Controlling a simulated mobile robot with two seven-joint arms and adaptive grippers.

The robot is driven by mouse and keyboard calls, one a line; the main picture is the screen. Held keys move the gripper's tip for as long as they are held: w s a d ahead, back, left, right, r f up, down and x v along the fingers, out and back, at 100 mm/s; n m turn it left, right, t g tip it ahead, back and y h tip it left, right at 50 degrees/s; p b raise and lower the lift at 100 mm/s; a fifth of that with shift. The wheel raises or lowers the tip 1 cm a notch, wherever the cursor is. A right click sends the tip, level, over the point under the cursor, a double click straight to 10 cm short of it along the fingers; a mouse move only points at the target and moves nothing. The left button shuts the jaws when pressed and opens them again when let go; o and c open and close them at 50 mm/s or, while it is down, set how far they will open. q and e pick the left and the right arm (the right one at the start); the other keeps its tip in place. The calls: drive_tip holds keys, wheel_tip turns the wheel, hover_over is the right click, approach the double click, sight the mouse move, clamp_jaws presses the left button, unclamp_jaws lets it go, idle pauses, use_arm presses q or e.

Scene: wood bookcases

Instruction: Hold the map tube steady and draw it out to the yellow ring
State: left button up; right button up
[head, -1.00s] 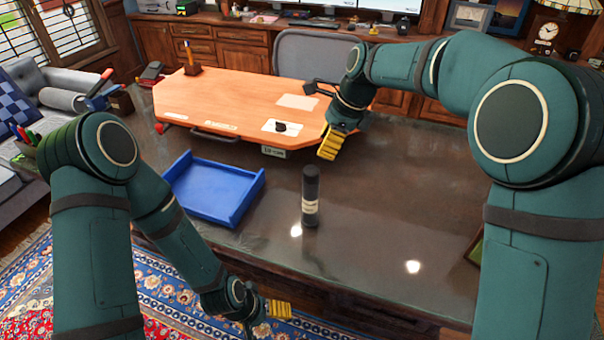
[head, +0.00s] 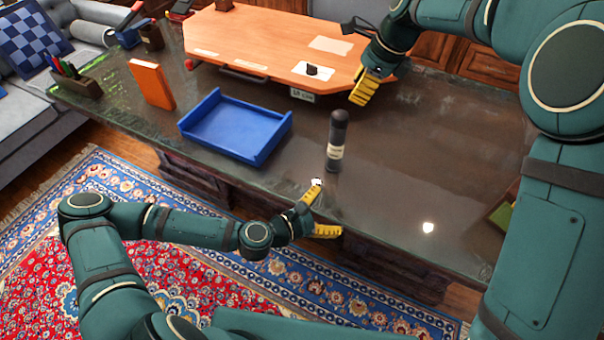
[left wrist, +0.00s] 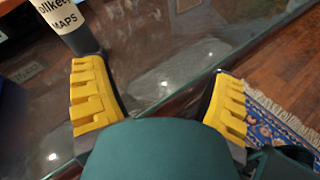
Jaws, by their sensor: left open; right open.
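The map tube (head: 337,137) is a dark upright cylinder with a pale label, standing on the dark desk near its front edge.
A blue tray (head: 228,143) lies left of the tube. An orange-topped wooden board (head: 270,45) lies behind. An orange upright block (head: 151,85) and a pen holder (head: 76,84) stand at the left.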

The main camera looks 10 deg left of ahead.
sight(331, 148)
use_arm(q)
drive_tip(key=w+a+r+n+t, duration=0.1)
drive_tip(key=w+a+n, duration=0.1)
drive_tip(key=w+a+r+n+t+y, duration=0.1)
drive_tip(key=a+r+n+t, duration=0.1)
drive_tip(key=w+a+r+n+t+y, duration=0.1)
drive_tip(key=w+a+r+n+t, duration=0.1)
drive_tip(key=n, duration=0.1)
drive_tip(key=shift+w+a+r, duration=0.25)
drive_tip(key=shift+w+a, duration=0.1)
drive_tip(key=shift+a, duration=0.05)
drive_tip(key=x, duration=1.3)
drive_tip(key=shift+w+d, duration=0.15)
drive_tip(key=shift+w, duration=0.1)
drive_tip(key=shift+c, duration=0.3)
